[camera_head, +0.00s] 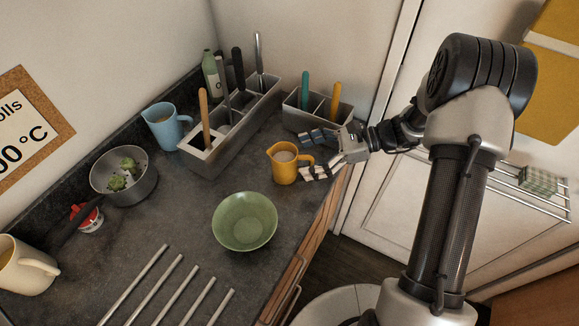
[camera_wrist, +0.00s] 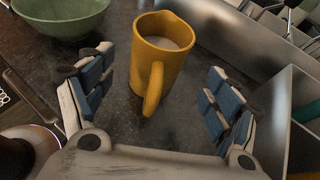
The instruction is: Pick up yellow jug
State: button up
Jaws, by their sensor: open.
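The yellow jug (camera_head: 284,164) stands upright on the dark counter, with pale contents inside. In the wrist view the yellow jug (camera_wrist: 160,58) is ahead of the palm, its handle facing my gripper. My gripper (camera_head: 318,154) comes in from the right at the jug's handle side. It is open; in the wrist view its two blue-padded fingers (camera_wrist: 157,90) are spread, one to each side of the handle. Gaps show between both fingers and the jug. The jug's far side is hidden.
A green bowl (camera_head: 245,221) stands just in front of the jug. A metal utensil holder (camera_head: 229,133) and a smaller divided metal box (camera_head: 318,112) stand behind it. A blue jug (camera_head: 166,127) and a pan (camera_head: 124,176) are farther left. The counter's edge is close on the right.

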aim_at(301, 159)
jog(key=b+x, duration=0.2)
jog(key=x, duration=0.2)
jog(key=shift+s+a+f, duration=0.2)
jog(key=shift+a, duration=0.05)
jog(key=shift+w+a+f, duration=0.1)
jog(key=shift+a, duration=0.3)
jog(key=shift+c, duration=0.3)
jog(key=c, duration=1.4)
jog(key=shift+r, duration=0.25)
jog(key=shift+r+p, duration=3.2)
jog(key=shift+r, duration=6.6)
